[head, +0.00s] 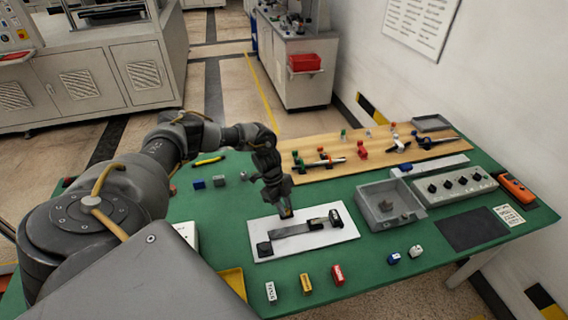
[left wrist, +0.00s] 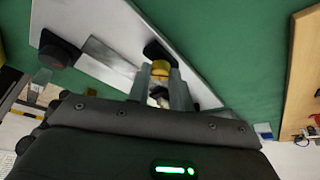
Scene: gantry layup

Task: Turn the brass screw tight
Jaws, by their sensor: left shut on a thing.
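The brass screw (left wrist: 160,68) shows as a yellow round head between the fingertips in the left wrist view. My left gripper (left wrist: 165,85) is shut on it; in the head view my left gripper (head: 286,212) points down over the white plate (head: 290,248). A grey metal bar (head: 291,229) lies along the plate, with a black block (head: 264,249) at its left end and a dark piece (head: 334,218) at its right. The screw's shank is hidden. My right gripper is not in view.
A grey open tray (head: 375,195) and a box with black knobs (head: 455,186) stand right of the plate. Several small coloured blocks, one red (head: 338,274), lie along the front. A wooden board (head: 370,150) with parts lies behind.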

